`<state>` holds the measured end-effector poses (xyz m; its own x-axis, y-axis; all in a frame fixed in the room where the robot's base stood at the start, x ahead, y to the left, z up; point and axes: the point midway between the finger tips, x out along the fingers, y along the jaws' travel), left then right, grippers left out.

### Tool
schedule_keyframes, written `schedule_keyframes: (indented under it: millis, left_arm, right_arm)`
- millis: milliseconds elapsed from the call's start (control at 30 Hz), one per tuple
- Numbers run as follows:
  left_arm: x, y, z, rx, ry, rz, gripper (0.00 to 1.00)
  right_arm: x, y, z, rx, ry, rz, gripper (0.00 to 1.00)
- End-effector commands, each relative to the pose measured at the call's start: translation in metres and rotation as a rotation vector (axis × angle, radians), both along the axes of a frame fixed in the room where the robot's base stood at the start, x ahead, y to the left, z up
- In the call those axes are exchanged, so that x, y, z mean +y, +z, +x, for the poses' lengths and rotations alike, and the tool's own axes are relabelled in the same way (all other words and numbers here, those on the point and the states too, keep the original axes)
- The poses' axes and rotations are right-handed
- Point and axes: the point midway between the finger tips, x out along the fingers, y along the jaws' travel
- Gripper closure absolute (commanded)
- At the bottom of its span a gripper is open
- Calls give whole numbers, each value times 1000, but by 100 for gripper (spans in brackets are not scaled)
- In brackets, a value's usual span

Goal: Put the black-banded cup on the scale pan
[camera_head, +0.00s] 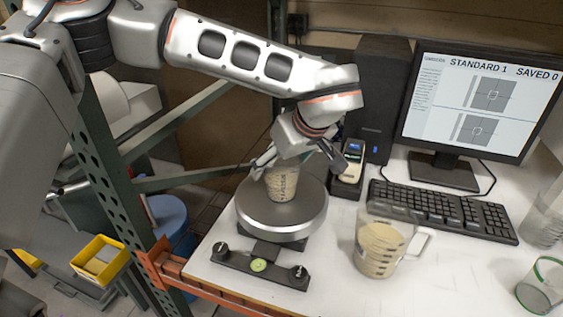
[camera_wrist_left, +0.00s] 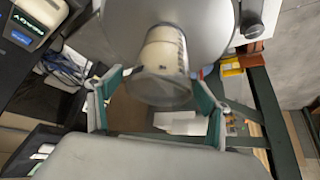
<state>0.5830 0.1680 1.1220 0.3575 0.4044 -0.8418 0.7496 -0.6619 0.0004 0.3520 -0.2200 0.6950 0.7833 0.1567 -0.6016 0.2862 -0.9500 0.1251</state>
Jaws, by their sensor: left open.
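The black-banded cup (camera_head: 283,184), clear with pale contents and dark markings, stands upright on the round metal scale pan (camera_head: 292,222). Its darker rim faces the camera in the left wrist view, where the cup (camera_wrist_left: 165,55) stands out from the grey pan (camera_wrist_left: 215,25). My left gripper (camera_head: 297,160) is over the pan at the cup's upper part. Its fingers are spread on either side of the cup, and in the left wrist view the gripper (camera_wrist_left: 158,98) shows gaps between both fingers and the cup. My right gripper is not in view.
A clear handled jug (camera_head: 379,248) with pale contents stands right of the scale. A green-rimmed cup (camera_head: 543,286) is at the lower right. A keyboard (camera_head: 440,210), monitor (camera_head: 478,95) and small dark device (camera_head: 349,170) stand behind. The front middle of the table is clear.

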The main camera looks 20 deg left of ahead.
Motion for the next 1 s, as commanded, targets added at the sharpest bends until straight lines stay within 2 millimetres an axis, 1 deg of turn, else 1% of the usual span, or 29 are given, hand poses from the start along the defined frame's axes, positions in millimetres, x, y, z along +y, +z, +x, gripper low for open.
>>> schedule_keyframes:
  millis: [167, 267, 433, 600, 700, 833, 1000]
  left_arm:
    - [-2, 7, -1, -3, 0, 0, 22]
    - [-7, 18, -5, -5, -2, 1, 22]
    - [-21, 47, -18, -6, -1, 1, 22]
    - [-35, 76, -30, -6, -1, 0, 22]
    - [-41, 88, -36, -4, 0, 1, 22]
    - [-46, 99, -40, -2, -1, 1, 22]
    - [-49, 104, -43, -1, 0, 1, 22]
  right_arm:
    - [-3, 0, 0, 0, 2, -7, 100]
    - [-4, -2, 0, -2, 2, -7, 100]
    - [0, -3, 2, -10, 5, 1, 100]
    - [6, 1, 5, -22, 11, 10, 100]
    - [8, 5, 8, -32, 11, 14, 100]
    - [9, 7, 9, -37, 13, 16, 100]
    - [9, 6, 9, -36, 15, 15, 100]
